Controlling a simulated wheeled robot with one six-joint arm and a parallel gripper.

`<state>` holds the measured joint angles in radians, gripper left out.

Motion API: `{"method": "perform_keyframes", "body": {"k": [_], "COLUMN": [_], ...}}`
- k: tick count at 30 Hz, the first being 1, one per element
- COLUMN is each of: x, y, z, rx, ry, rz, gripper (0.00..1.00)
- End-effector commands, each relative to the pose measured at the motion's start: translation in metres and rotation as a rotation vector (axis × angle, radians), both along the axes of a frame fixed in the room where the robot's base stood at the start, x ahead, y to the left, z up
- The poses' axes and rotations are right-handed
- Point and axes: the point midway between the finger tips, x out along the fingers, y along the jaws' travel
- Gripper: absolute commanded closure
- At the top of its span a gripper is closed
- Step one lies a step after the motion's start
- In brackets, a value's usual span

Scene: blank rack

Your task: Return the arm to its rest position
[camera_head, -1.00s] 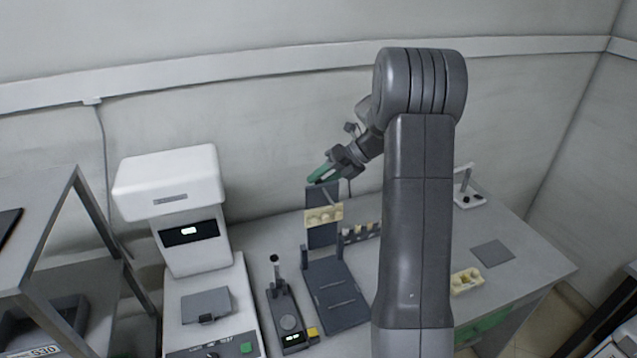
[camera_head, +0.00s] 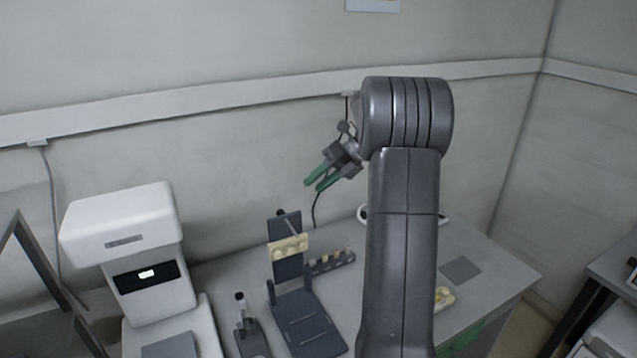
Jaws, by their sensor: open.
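My gripper (camera_head: 318,182) is in the middle of the head view, at the end of my raised dark grey arm. Its two green fingers are apart, with nothing between them. They point down and to the left, in the air above the bench. The fingers are clear of the dark rack stand (camera_head: 286,262) below them. My arm's upper link and rounded joint hide part of the bench behind them.
The bench (camera_head: 398,262) holds a white instrument (camera_head: 125,240) at left, a small dark device (camera_head: 246,330), a cream block (camera_head: 289,247) on the stand, a low dark rack (camera_head: 333,262) and a grey mat (camera_head: 460,269). A cream tray (camera_head: 443,297) is partly hidden by my arm.

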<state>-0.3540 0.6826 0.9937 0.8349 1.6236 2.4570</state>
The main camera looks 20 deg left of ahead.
Motion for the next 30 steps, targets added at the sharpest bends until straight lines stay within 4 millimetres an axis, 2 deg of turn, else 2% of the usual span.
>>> {"method": "perform_keyframes", "body": {"k": [8,21,30], "x": [-0.008,-0.04,-0.053], "y": [0.013,0.069,0.091], "z": [-0.012,-0.066,-0.09], "rx": [-0.001,0.001,0.001], "ry": [0.002,0.003,0.001], "rz": [0.003,0.004,0.002], "gripper": [0.6,0.6,0.6]}}
